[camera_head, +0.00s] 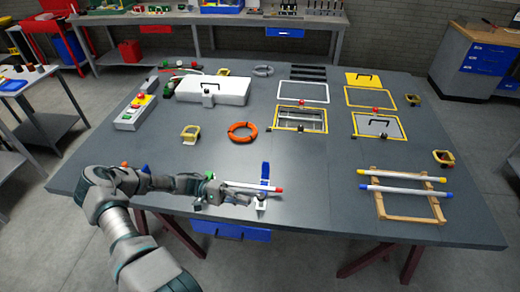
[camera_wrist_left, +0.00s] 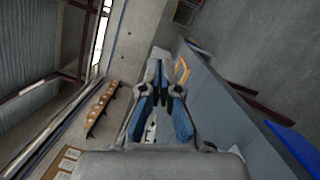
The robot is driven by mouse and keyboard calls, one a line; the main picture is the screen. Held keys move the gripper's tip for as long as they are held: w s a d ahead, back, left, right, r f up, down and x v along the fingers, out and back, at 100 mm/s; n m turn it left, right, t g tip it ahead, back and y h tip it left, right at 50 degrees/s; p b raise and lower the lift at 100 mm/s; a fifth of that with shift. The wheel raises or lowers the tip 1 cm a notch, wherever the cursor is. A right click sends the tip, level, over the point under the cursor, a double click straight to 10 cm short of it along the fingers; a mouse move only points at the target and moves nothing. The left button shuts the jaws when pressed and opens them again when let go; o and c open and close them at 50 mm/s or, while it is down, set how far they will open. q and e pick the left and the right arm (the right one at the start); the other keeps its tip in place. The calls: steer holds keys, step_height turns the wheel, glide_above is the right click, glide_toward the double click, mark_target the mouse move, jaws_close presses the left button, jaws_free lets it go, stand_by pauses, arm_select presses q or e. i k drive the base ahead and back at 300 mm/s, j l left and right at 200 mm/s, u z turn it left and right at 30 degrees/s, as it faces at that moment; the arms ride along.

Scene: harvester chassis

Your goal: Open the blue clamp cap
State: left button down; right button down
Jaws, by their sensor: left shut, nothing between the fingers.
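The blue clamp cap (camera_head: 265,171) stands up at the front middle of the table in the head view. A white rod with a red end (camera_head: 250,187) runs sideways just below it, and a small whitish clamp part (camera_head: 260,203) shows at the front. My left gripper (camera_head: 246,199) is just left of the clamp, low near the table's front edge. It is shut and empty. Whether it touches the clamp I cannot tell. In the left wrist view its blue-padded fingers (camera_wrist_left: 160,97) are close together, and I cannot make out the cap there.
An orange ring (camera_head: 242,132) lies behind the clamp. A wooden rack (camera_head: 408,215) with two white rods is to the right. A white case (camera_head: 212,91) and a red-button box (camera_head: 135,113) stand at the left. The table between clamp and rack is clear.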

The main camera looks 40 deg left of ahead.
mark_target(265, 174)
steer(key=i+j, duration=0.25)
steer(key=j, duration=0.15)
steer(key=i+j, duration=0.55)
steer(key=j, duration=0.3)
